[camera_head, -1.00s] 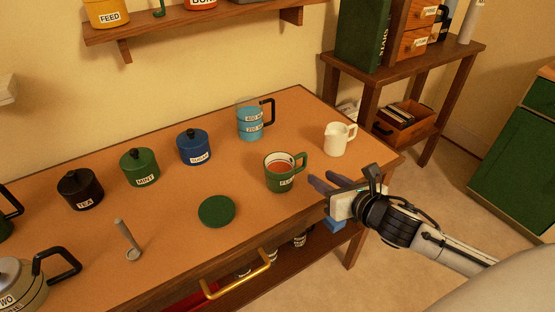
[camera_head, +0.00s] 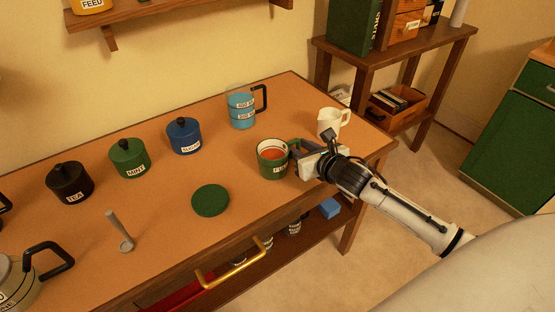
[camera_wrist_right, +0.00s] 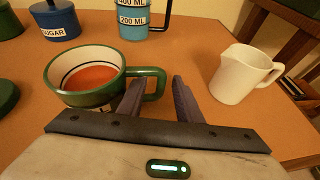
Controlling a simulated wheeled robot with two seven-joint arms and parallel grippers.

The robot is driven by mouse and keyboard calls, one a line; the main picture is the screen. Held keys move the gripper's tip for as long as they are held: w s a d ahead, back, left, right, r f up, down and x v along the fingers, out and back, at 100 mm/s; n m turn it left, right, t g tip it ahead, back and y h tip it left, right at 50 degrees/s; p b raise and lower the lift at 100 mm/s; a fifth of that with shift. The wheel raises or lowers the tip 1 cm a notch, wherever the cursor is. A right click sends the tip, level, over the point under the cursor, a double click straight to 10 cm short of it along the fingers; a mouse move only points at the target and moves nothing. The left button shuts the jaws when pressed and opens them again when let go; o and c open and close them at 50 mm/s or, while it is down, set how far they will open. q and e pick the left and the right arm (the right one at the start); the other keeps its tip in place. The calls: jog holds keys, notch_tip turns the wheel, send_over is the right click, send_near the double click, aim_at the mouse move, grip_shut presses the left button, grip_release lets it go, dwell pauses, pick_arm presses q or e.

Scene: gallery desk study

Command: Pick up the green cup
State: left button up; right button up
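The green cup (camera_head: 268,163) stands upright on the desk, with reddish-orange liquid inside and its handle to the right. In the right wrist view the cup (camera_wrist_right: 62,88) is at the left, and its handle reaches toward my fingers. My right gripper (camera_head: 296,154) is at the handle side of the cup. My left gripper is not in view.
A white jug (camera_head: 332,122) stands close behind my right gripper. A blue measuring cup (camera_head: 241,112) is behind the green cup. A round green coaster (camera_head: 210,200) lies to its left. Several lidded canisters, including a blue one (camera_head: 184,136), line the desk.

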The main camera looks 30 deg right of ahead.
grip_shut()
jog(key=shift+r, duration=0.1)
notch_tip(320, 180, up, 10)
jog(key=shift+f+p, duration=0.1)
jog(key=shift+p, duration=0.65)
